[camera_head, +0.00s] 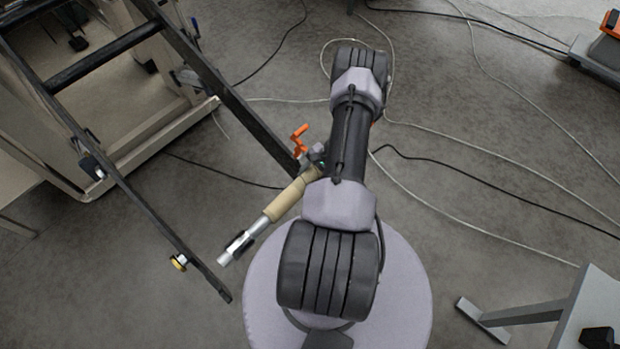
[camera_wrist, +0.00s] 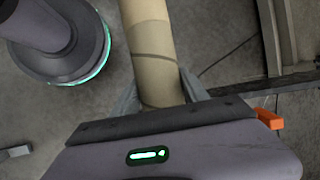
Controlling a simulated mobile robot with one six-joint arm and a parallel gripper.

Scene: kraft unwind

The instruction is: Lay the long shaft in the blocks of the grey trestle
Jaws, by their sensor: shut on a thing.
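My gripper (camera_head: 318,156) is shut on the long shaft, around its tan, tube-like section (camera_head: 287,199). The shaft slants down and left in the head view, with a bare silver end (camera_head: 226,256) and a black part near it; its other end is hidden by my arm. In the wrist view the tan section (camera_wrist: 155,50) passes between the two fingers of my gripper (camera_wrist: 158,90). A grey trestle (camera_head: 586,300) stands partly in view at the lower right, with a black block (camera_head: 598,338) on it. The shaft is well apart from it.
A grey stand with an orange part (camera_head: 611,22) is at the top right. Cables cross the open floor between.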

